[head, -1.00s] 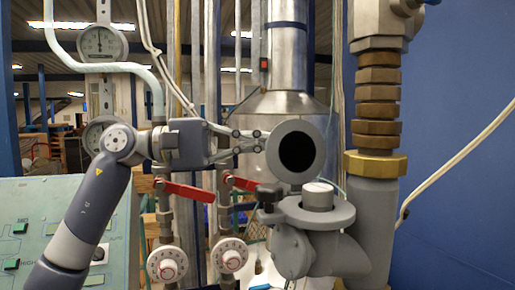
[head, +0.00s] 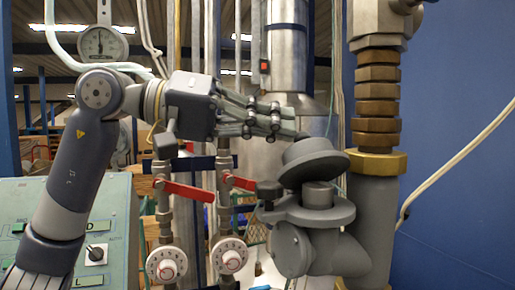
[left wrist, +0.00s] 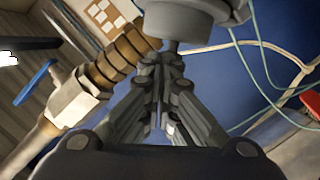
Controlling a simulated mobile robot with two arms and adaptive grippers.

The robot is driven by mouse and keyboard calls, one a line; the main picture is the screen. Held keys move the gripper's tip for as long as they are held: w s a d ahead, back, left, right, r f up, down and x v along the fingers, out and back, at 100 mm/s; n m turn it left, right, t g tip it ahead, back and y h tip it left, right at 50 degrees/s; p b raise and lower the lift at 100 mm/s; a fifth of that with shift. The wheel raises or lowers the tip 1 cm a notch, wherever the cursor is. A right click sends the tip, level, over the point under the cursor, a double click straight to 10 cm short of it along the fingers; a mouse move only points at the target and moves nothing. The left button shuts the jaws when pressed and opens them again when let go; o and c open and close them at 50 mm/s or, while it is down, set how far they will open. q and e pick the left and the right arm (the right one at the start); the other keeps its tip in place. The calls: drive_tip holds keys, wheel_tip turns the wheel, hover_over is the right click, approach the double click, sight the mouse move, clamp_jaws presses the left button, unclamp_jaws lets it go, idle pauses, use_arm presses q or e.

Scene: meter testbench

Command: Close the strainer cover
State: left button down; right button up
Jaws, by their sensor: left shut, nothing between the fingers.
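The grey strainer cover (head: 312,158) is tilted over the strainer's mouth, its left side lower. The strainer body (head: 320,250) has a flange (head: 335,212) and a short grey cylinder (head: 318,196) showing in the gap under the cover. My left gripper (head: 296,130) is shut and empty. Its fingertips are just above the cover's upper left edge; I cannot tell whether they touch it. In the left wrist view my closed fingers (left wrist: 160,68) point toward a grey round part at the top (left wrist: 188,16), probably the strainer. My right gripper is not in view.
A pipe with brass hex fittings (head: 378,110) stands close on the right of the strainer. Red-handled valves (head: 185,190) and white dials (head: 232,256) are below my left arm. A steel vessel (head: 288,60) stands behind. A blue wall is at right.

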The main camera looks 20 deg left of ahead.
sight(306, 156)
use_arm(q)
drive_tip(key=s+d+m, duration=0.1)
drive_tip(key=s+m+b, duration=0.1)
drive_tip(key=m, duration=0.1)
drive_tip(key=shift+s+d+f+y, duration=0.4)
drive_tip(key=shift+s+d+f+b, duration=0.5)
drive_tip(key=shift+s+d+f, duration=0.05)
drive_tip(key=shift+s, duration=0.25)
drive_tip(key=shift+s+d+f+m+t+b, duration=0.4)
drive_tip(key=shift+s+f+m, duration=0.1)
drive_tip(key=shift+m, duration=0.1)
drive_tip(key=shift+s+d+f, duration=0.15)
drive_tip(key=shift+s+f, duration=0.1)
drive_tip(key=shift+s, duration=0.05)
drive_tip(key=shift+s+a, duration=0.1)
drive_tip(key=shift+a, duration=0.15)
drive_tip(key=v, duration=1.1)
drive_tip(key=shift+s+r, duration=0.2)
drive_tip(key=shift+s, duration=0.05)
